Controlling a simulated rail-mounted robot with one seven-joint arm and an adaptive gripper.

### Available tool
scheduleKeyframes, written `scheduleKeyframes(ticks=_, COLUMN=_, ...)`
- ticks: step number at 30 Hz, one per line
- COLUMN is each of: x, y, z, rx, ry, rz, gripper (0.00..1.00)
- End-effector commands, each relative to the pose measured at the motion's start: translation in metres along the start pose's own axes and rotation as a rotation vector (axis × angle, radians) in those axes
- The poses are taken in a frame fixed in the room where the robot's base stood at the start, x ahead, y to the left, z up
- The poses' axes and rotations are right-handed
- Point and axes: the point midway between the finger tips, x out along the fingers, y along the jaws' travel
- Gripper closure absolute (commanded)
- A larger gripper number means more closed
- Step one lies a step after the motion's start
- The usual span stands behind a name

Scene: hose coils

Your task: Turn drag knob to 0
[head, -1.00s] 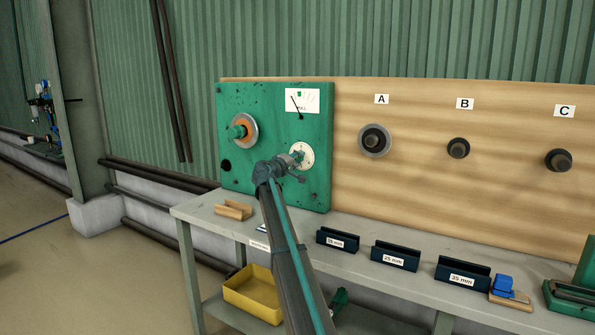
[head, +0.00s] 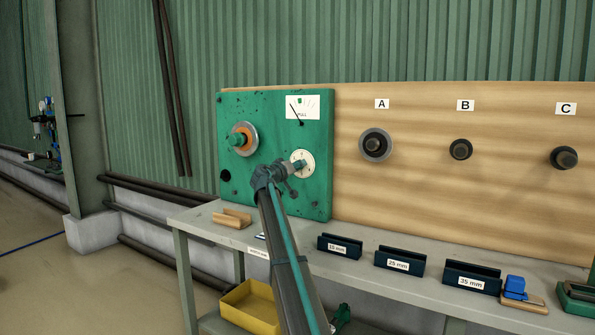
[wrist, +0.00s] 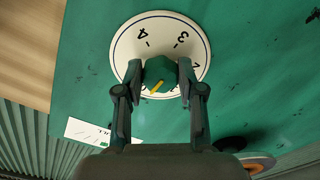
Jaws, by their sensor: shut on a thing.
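The drag knob (wrist: 160,75) is green with a yellow pointer mark and sits at the centre of a round white dial (wrist: 146,22) on the green panel. In the wrist view the pointer slants to the lower left. The numbers 4 and 3 show, and a partly covered mark follows; the 0 cannot be made out. My gripper (wrist: 161,84) is shut on the knob, one finger on each side. In the head view my gripper (head: 299,166) reaches the dial (head: 307,156) and hides most of the knob.
A pull gauge (head: 302,107) with a black needle sits above the dial on the green panel (head: 265,110). An orange-and-grey spool (head: 243,139) sticks out to the left. Dark labelled holders (head: 398,260) line the bench, and a yellow bin (head: 250,305) is below.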

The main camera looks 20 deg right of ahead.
Motion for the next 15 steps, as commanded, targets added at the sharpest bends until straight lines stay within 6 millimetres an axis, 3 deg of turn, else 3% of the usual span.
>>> scheduleKeyframes(ticks=10, x=-0.0002, y=0.0000, z=0.0004, rx=0.002, ry=-0.001, rz=0.000, gripper=0.97)
scheduleKeyframes(ticks=11, x=-0.0002, y=0.0000, z=0.0003, rx=0.002, ry=-0.001, rz=0.000, gripper=0.60)
scheduleKeyframes(ticks=15, x=-0.0001, y=0.0000, z=0.0004, rx=0.002, ry=-0.001, rz=0.000, gripper=0.37)
